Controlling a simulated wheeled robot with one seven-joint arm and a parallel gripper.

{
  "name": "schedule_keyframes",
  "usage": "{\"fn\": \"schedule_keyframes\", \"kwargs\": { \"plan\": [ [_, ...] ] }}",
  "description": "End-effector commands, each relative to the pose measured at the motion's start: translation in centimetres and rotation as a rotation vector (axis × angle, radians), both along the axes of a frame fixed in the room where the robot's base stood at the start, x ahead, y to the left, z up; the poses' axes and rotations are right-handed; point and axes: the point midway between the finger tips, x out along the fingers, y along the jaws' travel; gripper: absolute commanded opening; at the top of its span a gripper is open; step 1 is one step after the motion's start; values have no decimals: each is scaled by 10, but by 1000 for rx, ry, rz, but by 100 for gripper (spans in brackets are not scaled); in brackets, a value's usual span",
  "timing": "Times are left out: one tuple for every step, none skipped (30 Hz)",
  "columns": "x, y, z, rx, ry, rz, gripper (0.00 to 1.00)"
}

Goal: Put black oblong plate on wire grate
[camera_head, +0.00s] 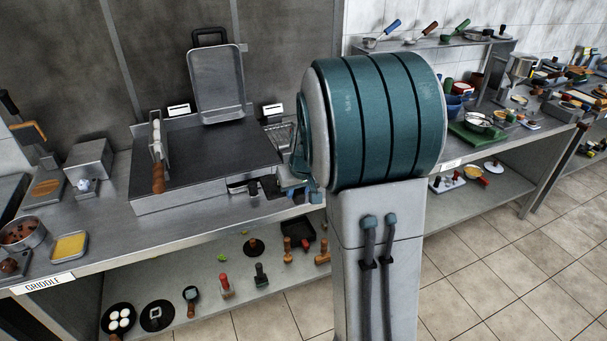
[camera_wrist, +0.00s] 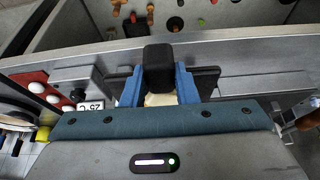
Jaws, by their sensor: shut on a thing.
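My gripper (camera_wrist: 160,76) shows blue fingers in the wrist view, shut on a black block-like grip. Dark, flat parts of the black oblong plate (camera_wrist: 207,81) show on both sides of the fingers. In the head view, my large teal arm link covers most of the gripper, and a black piece (camera_head: 268,187) shows just left of it, at the griddle's front right corner. The wire grate (camera_head: 284,137) lies at the griddle's right side, partly hidden behind my arm. The plate appears in front of the grate and apart from it.
The griddle (camera_head: 215,150) has a brown-handled tool (camera_head: 157,155) on its left and an upright metal tray (camera_head: 216,85) at its back. A steel box (camera_head: 89,158) and a yellow-filled tray (camera_head: 69,246) stand left. The lower shelf (camera_head: 185,270) holds several tools and pans.

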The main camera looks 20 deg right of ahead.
Motion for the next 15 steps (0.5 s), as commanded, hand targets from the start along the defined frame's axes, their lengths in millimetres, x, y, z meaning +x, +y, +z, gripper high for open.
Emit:
{"fn": "schedule_keyframes", "kwargs": {
  "plan": [
    [-3,6,-11,1,4,3,0],
    [-4,9,-18,1,4,3,0],
    [-7,14,-27,1,5,4,0],
    [-8,17,-35,1,5,5,0],
    [-10,21,-43,1,6,7,0],
    [-13,27,-54,2,6,7,0],
    [-16,32,-64,2,8,9,0],
    [-18,37,-75,1,8,11,0],
    [-21,44,-88,1,8,13,0],
    [-23,49,-99,2,10,15,0],
    [-26,54,-108,2,9,15,0],
    [-28,60,-120,2,9,18,0],
    [-30,64,-129,2,8,18,0],
    [-31,67,-135,1,6,19,0],
    [-33,72,-144,1,7,21,0]
  ]
}}
